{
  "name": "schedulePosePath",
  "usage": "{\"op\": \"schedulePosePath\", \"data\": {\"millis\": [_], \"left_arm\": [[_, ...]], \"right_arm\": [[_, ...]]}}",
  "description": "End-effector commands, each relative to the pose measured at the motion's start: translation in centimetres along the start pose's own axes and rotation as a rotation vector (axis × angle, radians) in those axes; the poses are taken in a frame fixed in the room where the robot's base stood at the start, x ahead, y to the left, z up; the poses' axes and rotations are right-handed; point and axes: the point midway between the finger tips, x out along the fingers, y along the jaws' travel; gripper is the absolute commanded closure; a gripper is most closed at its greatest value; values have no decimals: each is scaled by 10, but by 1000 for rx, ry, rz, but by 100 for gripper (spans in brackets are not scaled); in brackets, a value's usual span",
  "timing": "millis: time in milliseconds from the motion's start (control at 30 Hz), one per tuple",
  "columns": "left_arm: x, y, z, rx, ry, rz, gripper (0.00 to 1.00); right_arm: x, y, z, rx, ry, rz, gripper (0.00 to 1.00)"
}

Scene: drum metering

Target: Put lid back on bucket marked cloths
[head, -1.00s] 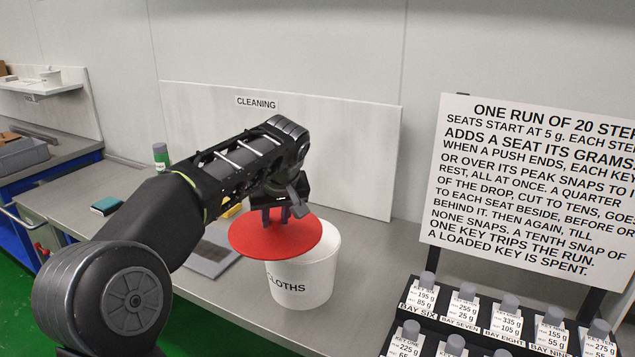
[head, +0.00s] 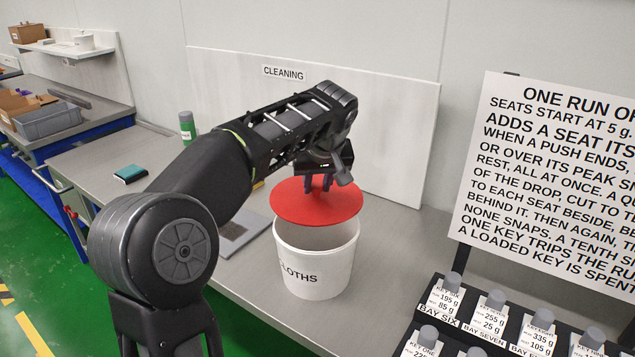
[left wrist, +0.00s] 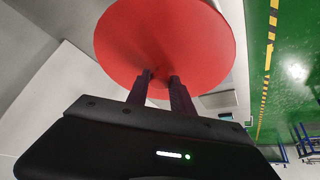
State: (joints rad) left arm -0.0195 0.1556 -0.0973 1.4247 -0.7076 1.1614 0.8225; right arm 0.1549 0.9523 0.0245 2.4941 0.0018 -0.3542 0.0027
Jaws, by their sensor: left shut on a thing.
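The red round lid (head: 316,203) hangs roughly level just above the white bucket (head: 317,268), which is marked CLOTHS and stands on the grey bench. A gap shows the bucket's open mouth under the lid, and the lid sits slightly left of and behind the rim. My left gripper (head: 318,185) comes from above and is shut on the lid near its middle; the part between the fingers is mostly hidden. In the left wrist view the lid (left wrist: 170,40) is beyond the two fingers (left wrist: 160,88). My right gripper is not in view.
A white board marked CLEANING (head: 390,130) stands behind the bucket. A grey flat plate (head: 240,235) lies left of it. A green-labelled bottle (head: 187,127) and a teal box (head: 130,174) are farther left. A rack of labelled weights (head: 490,310) stands at right.

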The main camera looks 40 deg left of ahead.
Motion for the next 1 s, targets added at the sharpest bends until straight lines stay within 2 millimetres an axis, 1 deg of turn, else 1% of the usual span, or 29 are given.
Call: {"op": "schedulePosePath", "data": {"millis": [33,500,700,1000], "left_arm": [[5,0,3,0,1,0,100],[42,0,24,0,2,1,100],[49,0,28,0,2,1,100],[49,0,28,0,1,1,100]], "right_arm": [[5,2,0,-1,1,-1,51],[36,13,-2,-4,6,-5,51],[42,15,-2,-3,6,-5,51],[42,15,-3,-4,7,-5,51]]}}
